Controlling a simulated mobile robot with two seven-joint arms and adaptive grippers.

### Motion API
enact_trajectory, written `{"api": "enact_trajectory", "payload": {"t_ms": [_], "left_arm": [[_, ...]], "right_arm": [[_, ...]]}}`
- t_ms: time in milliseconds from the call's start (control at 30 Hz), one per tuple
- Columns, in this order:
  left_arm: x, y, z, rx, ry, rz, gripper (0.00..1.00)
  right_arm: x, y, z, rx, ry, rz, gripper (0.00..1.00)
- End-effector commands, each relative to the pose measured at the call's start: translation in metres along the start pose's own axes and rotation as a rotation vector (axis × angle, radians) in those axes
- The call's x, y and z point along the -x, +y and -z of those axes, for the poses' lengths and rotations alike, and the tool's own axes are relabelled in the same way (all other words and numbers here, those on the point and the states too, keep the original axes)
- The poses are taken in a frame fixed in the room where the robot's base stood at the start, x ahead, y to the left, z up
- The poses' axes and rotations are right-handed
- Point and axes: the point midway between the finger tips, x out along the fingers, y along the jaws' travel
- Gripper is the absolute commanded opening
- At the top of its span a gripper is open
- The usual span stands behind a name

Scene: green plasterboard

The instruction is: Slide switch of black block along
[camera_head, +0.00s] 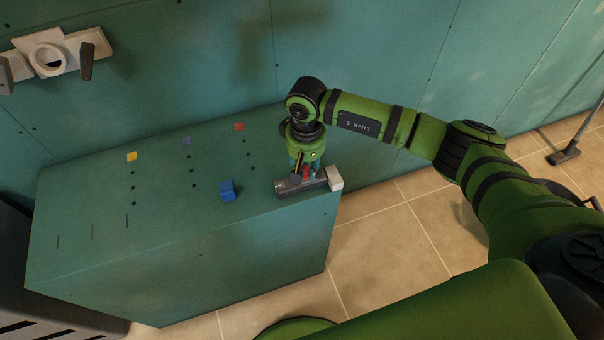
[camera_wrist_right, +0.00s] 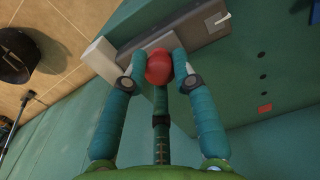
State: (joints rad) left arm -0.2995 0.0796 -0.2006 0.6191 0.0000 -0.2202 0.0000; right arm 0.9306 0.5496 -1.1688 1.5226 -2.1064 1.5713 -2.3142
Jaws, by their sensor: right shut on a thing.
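The black block (camera_head: 300,186) looks dark grey and lies near the right front edge of the green box top. In the right wrist view the block (camera_wrist_right: 205,28) runs across the top, with a small pale lever at its far end. A red knob (camera_wrist_right: 158,68) is between the fingertips of my right gripper (camera_wrist_right: 160,66), which is shut on it. In the head view my right gripper (camera_head: 304,170) points down over the block and partly hides the knob. My left gripper is not in view.
A white block (camera_head: 334,178) sits against the block's right end. A blue cube (camera_head: 227,190) stands to the left. Yellow, blue and red squares mark the green box top (camera_head: 150,235), which has small holes and slots. A wall fixture (camera_head: 50,58) is at upper left.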

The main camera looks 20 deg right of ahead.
Motion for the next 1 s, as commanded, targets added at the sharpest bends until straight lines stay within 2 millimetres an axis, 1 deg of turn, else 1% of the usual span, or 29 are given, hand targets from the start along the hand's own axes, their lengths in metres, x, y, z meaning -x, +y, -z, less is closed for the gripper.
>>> {"api": "enact_trajectory", "payload": {"t_ms": [33,867,900,933,1000], "left_arm": [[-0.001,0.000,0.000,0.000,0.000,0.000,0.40],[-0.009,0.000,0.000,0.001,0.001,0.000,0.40],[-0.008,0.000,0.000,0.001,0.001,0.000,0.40],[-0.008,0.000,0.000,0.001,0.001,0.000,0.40],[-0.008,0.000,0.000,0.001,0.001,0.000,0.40]], "right_arm": [[-0.002,0.003,-0.001,-0.001,-0.004,-0.005,0.07],[-0.003,0.020,-0.002,-0.001,-0.006,-0.006,0.07],[-0.002,0.019,-0.002,0.000,-0.006,-0.005,0.44],[-0.002,0.019,-0.002,0.000,-0.006,-0.005,0.55],[-0.002,0.019,-0.001,0.000,-0.005,-0.004,0.55]]}}
